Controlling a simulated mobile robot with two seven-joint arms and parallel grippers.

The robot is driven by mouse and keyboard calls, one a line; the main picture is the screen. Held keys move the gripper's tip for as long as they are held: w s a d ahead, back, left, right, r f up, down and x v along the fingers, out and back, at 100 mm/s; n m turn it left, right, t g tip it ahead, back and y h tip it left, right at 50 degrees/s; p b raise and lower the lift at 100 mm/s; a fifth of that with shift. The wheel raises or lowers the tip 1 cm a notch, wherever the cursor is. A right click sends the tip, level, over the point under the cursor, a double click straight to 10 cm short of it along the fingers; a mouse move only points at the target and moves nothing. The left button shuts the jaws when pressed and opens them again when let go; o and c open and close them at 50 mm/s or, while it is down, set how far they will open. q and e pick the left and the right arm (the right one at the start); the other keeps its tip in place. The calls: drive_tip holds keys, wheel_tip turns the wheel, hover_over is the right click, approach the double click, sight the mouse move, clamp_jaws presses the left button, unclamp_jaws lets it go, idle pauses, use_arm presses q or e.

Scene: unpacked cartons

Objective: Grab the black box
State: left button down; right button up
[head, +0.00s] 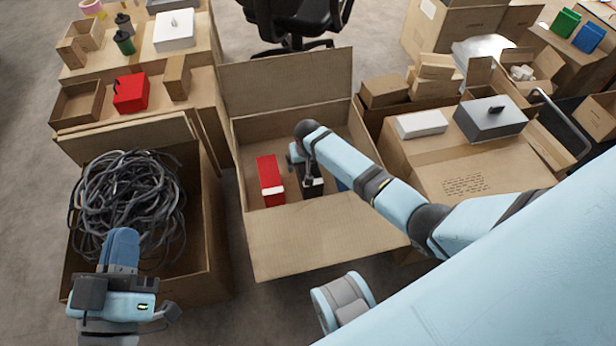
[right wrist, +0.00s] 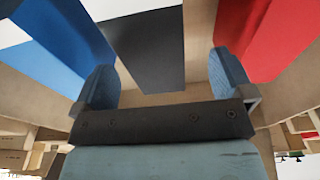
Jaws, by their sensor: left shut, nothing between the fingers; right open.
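The black box (head: 313,186) stands in the open middle carton (head: 310,238), between a red box (head: 270,182) and a blue box (head: 342,185). My right arm partly covers the black box in the head view. My right gripper (head: 303,155) is over the carton, fingers open and empty. In the right wrist view the black box (right wrist: 146,48) shows in the gap between the two fingers (right wrist: 164,84); I cannot tell how deep they reach beside it. My left gripper (head: 122,248) is shut and empty, over the carton of cables at the left.
The blue box (right wrist: 62,40) and red box (right wrist: 262,35) flank the black one closely. The middle carton's raised back flap (head: 288,82) stands behind. The cable carton (head: 205,285) is at left; a closed carton (head: 465,165) bearing a grey box (head: 490,120) is at right.

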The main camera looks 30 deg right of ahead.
drive_tip(key=f+b, duration=0.2)
drive_tip(key=f, duration=0.1)
drive_tip(key=d+f+b, duration=0.1)
drive_tip(key=f, duration=0.1)
drive_tip(key=shift+w, duration=0.3)
use_arm(q)
drive_tip(key=shift+g, duration=0.9)
drive_tip(key=f, duration=0.5)
drive_tip(key=shift+w+d, duration=0.2)
use_arm(e)
drive_tip(key=shift+a, duration=0.1)
drive_tip(key=shift+r, duration=0.1)
drive_tip(key=c, duration=1.3)
use_arm(q)
drive_tip(key=shift+r, duration=0.1)
